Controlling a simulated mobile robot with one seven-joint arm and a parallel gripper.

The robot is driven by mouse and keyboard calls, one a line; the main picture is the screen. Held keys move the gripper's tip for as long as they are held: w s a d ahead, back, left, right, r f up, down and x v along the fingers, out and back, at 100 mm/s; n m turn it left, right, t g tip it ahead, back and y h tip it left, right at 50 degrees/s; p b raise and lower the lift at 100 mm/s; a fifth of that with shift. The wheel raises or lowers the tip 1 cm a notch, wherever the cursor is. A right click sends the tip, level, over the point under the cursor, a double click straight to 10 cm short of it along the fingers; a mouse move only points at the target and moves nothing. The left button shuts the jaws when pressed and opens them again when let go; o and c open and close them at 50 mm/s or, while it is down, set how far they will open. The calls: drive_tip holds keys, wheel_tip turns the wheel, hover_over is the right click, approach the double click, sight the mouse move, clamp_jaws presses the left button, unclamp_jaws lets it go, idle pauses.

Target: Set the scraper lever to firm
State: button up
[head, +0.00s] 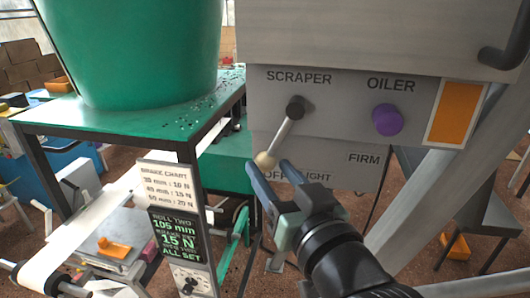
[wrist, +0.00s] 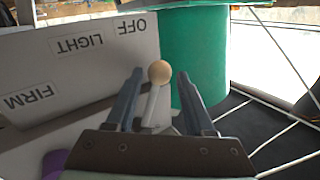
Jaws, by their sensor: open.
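The scraper lever (head: 286,131) is a pale metal rod on a dark pivot under the word SCRAPER on a grey panel. It slants down and left, and its cream ball knob (head: 265,160) is by the OFF label (head: 269,174). LIGHT (head: 316,177) and FIRM (head: 364,158) lie further right. My gripper (head: 270,168) is open, with its blue fingers at the knob. In the wrist view the knob (wrist: 159,72) sits between the two fingertips, with a visible gap on each side. The lower part of the rod is partly hidden by the gripper body there.
A purple OILER knob (head: 387,119) and an orange square (head: 456,113) are on the panel's right. A large green tub (head: 130,50) stands on a table to the left. A sign board (head: 178,225) and a paper roller stand lower left. A slanted grey leg (head: 425,190) is at right.

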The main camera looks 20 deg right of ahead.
sight(270, 169)
drive_tip(key=shift+w+p, duration=0.5)
drive_tip(key=shift+w, duration=1.2)
clamp_jaws()
